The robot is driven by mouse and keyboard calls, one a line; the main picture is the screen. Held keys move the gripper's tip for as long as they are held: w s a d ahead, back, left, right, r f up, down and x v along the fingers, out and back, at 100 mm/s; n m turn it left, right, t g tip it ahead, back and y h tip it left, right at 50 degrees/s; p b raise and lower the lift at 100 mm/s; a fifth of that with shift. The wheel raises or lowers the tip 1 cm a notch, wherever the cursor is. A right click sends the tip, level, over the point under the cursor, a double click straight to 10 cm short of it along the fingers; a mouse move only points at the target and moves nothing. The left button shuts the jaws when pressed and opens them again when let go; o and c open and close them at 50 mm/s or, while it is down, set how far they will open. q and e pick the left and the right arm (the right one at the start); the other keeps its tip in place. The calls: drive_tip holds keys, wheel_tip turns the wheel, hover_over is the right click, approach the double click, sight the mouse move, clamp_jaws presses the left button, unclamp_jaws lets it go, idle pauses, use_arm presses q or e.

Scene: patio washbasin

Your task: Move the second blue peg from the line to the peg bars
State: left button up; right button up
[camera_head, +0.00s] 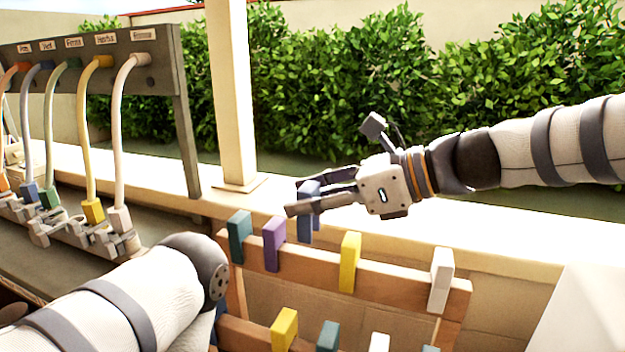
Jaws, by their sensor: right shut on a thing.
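My right gripper (300,200) reaches in from the right and is shut on a blue peg (306,228). The peg hangs upright over the upper peg bar (393,288), between a purple peg (273,244) and a yellow peg (349,262). Its lower end is near the bar's top edge; I cannot tell if it touches. A teal peg (239,236) and a white peg (441,280) also sit on this bar. The lower bar (252,334) carries several pegs, including a yellow one (284,329). My left arm enters at lower left; its gripper is out of view.
A grey board (165,80) with labelled coloured hoses stands at the left, the hoses ending in blocks on a ledge. A cream post (231,100) rises behind the bars. A pale surface (592,310) fills the lower right corner. A hedge lies behind.

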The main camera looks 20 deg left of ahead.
wheel_tip(320, 180, down, 5)
drive_tip(key=shift+r+b, duration=0.2)
drive_tip(key=shift+b, duration=0.45)
use_arm(q)
drive_tip(key=shift+s+f+g, duration=0.4)
drive_tip(key=shift+s+f, duration=0.7)
drive_tip(key=shift+f, duration=0.05)
use_arm(e)
drive_tip(key=shift+f, duration=1.2)
drive_tip(key=o, duration=1.2)
drive_tip(key=shift+r, duration=0.15)
wheel_tip(320, 180, up, 8)
drive_tip(key=shift+f+p, duration=0.1)
drive_tip(key=shift+p, duration=1)
use_arm(q)
drive_tip(key=shift+t, duration=0.5)
drive_tip(key=w+r, duration=0.3)
